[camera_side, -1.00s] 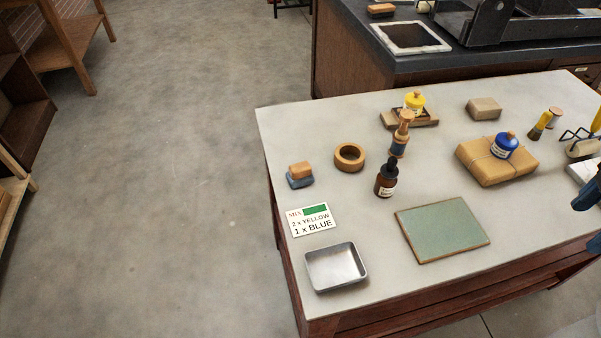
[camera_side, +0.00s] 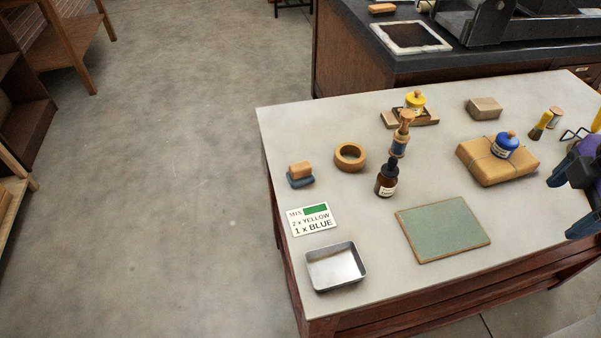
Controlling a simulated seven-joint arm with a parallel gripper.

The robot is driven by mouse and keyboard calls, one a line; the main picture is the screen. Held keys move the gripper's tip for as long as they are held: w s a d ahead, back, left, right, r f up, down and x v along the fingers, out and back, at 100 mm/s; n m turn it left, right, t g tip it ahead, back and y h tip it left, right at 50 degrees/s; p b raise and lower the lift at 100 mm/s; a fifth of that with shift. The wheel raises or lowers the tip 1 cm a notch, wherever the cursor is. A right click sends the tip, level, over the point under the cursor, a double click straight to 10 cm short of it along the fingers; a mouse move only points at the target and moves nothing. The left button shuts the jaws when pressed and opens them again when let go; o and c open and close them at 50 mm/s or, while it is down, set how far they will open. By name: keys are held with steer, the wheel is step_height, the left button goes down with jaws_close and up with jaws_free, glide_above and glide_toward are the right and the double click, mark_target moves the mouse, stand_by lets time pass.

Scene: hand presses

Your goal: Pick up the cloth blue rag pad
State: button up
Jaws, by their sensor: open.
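A small pad (camera_side: 299,181) with a blue cloth underside and a wooden block on top lies on the left part of the table, upright and free. Further right stands a wooden-handled dabber (camera_side: 399,146) with a blue band, just behind a brown dropper bottle. I cannot tell for sure which of the two is the rag pad. My gripper (camera_side: 572,202) is at the right edge of the view, over the table's right side. Its two dark blue fingers are apart, with nothing between them. It is far from both the pad and the dabber.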

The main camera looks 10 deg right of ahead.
steer(key=w+a+f+n+t+h, duration=0.1)
steer(key=w+a+n+t+h, duration=0.15)
steer(key=w, duration=0.35)
steer(key=w+a+f+n+t+h, duration=0.1)
steer(key=w+a+f+n+t, duration=0.1)
steer(key=w+a+n, duration=0.3)
steer(key=n+t+y, duration=0.7)
steer(key=n+t, duration=0.1)
steer(key=n, duration=0.8)
glide_toward(298, 164)
steer(key=shift+g+h, duration=0.25)
steer(key=x, duration=0.6)
steer(key=shift+w+d+f, duration=0.15)
steer(key=shift+w+d, duration=0.05)
steer(key=shift+a+x, duration=0.2)
steer(key=shift+x, duration=2.5)
